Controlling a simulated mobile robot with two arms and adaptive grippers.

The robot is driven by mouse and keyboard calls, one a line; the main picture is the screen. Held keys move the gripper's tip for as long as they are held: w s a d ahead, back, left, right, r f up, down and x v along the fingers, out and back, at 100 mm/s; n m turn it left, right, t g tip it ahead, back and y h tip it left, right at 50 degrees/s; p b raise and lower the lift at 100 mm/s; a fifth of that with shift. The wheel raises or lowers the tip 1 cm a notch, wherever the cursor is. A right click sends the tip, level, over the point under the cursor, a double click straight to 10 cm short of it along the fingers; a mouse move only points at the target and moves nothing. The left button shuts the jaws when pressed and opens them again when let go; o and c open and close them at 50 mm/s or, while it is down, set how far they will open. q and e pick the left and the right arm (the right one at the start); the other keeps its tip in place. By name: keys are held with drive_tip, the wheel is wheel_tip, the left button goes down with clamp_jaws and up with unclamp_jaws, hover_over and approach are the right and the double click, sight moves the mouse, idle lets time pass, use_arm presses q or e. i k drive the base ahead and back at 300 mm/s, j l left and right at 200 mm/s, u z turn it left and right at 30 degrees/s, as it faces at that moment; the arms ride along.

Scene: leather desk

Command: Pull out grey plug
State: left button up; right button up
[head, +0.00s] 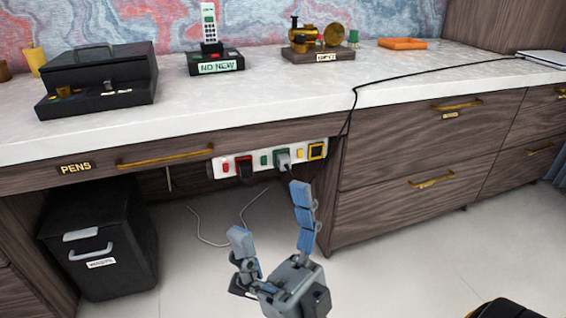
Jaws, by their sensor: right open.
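The grey plug (282,158) sits in the white power strip (228,173) fixed to the front edge of the desk. A dark plug (244,168) with a red surround is to its left and a yellow-edged socket (316,150) is to its right. My right gripper (268,208) is below the strip, fingers pointing up and spread apart. It is open and empty; its right finger ends just below the grey plug. Whether that finger touches the plug's cord is unclear. My left gripper is not in view.
A black bin (100,240) stands under the desk at left. A black cable (400,77) runs over the desktop and down beside the strip. A pale cord (215,243) lies on the floor. Drawers (430,190) stand to the right.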

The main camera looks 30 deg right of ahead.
sight(284, 161)
drive_tip(key=l, duration=0.8)
drive_tip(key=l+u, duration=0.1)
drive_tip(key=l, duration=0.65)
drive_tip(key=k+l, duration=0.1)
drive_tip(key=l, duration=0.65)
drive_tip(key=l+u, duration=0.1)
drive_tip(key=l, duration=0.7)
drive_tip(key=i+l, duration=0.3)
drive_tip(key=i, duration=0.1)
